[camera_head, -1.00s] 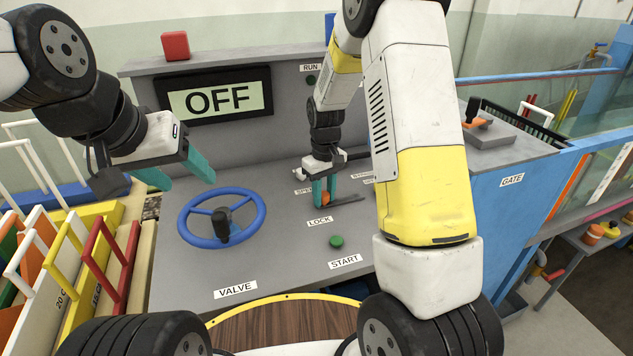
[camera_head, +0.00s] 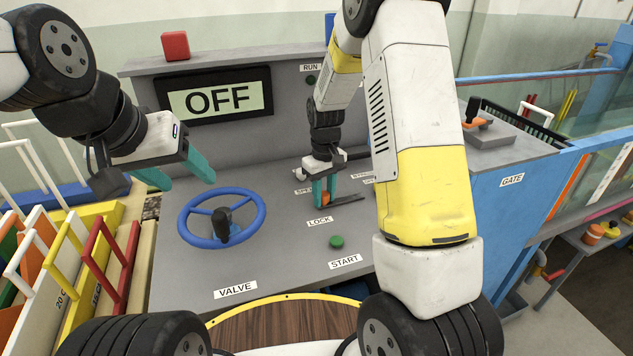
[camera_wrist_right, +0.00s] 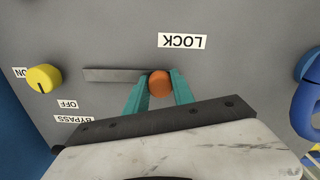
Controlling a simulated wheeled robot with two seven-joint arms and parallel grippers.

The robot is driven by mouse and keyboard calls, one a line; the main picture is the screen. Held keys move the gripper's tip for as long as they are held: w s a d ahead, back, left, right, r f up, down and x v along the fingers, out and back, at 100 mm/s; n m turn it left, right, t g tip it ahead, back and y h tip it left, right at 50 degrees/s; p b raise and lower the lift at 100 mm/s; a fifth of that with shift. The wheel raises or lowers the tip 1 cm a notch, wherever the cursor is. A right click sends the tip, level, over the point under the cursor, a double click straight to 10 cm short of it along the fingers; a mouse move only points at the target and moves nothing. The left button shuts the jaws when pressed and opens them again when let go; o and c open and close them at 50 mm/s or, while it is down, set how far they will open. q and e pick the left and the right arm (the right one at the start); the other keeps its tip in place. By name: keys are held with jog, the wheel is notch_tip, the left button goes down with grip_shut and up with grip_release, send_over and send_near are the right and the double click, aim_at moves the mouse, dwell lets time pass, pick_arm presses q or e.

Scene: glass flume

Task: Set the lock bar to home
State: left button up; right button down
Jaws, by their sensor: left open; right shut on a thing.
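The lock bar is a flat grey bar with an orange knob at one end. In the head view the bar (camera_head: 348,199) lies on the panel above the LOCK label (camera_head: 319,221), and its orange knob (camera_head: 325,197) is partly hidden by fingers. In the right wrist view the bar (camera_wrist_right: 115,75) runs left from the orange knob (camera_wrist_right: 160,84). My right gripper (camera_head: 324,198) is shut on the knob, a teal finger on each side; the fingers also show in the right wrist view (camera_wrist_right: 160,92). My left gripper (camera_head: 180,180) is open and empty, above and left of the valve wheel.
A blue valve wheel (camera_head: 222,217) stands left on the panel. A green START button (camera_head: 336,242) is below the LOCK label. A yellow knob (camera_wrist_right: 44,78) sits near the BYPASS label (camera_wrist_right: 74,119). The display (camera_head: 215,99) reads OFF. A gate lever (camera_head: 473,108) stands at right.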

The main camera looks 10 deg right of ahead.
aim_at(338, 203)
jog(key=shift+w+d+r, duration=0.1)
jog(key=shift+w+d, duration=0.15)
jog(key=shift+d, duration=0.85)
jog(key=shift+w+d, duration=0.2)
jog(key=shift+d, duration=0.85)
jog(key=c, duration=1.1)
grip_release()
jog(key=shift+d, duration=0.15)
jog(key=shift+o, duration=0.2)
notch_tip(338, 203, up, 8)
